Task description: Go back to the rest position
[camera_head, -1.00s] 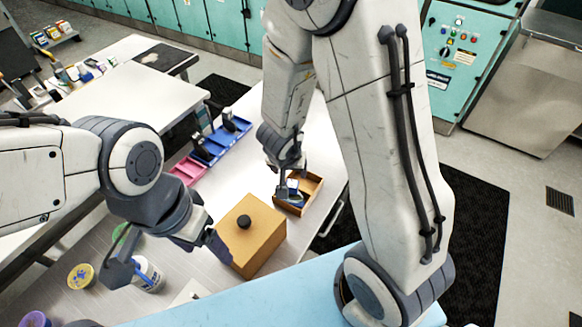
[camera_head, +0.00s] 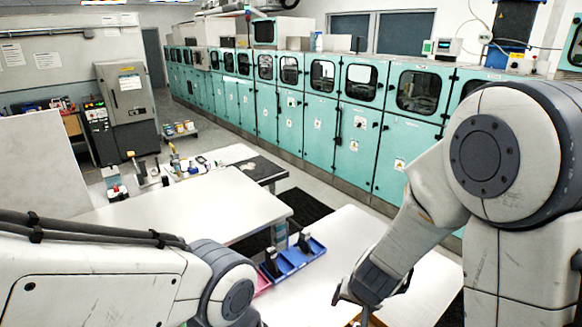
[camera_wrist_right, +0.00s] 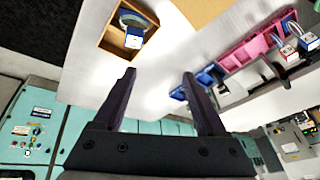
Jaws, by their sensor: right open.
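My right gripper (camera_head: 352,302) is at the lower middle of the head view, above the white worktable (camera_head: 345,235). In the right wrist view its two dark fingers (camera_wrist_right: 160,75) are apart with nothing between them. A wooden box (camera_wrist_right: 112,45) shows at the top of that view, apart from the fingers. A blue-and-white module (camera_wrist_right: 134,36) with a grey ring lies in it. My left arm comes in from the left in the head view; its gripper is out of frame below.
A blue tray (camera_head: 305,262) with dark upright parts and a pink tray (camera_wrist_right: 243,54) sit on the worktable. A tan box (camera_wrist_right: 200,8) is at the wrist view's top edge. Another white table (camera_head: 190,205) stands to the left. Teal cabinets (camera_head: 300,105) line the back.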

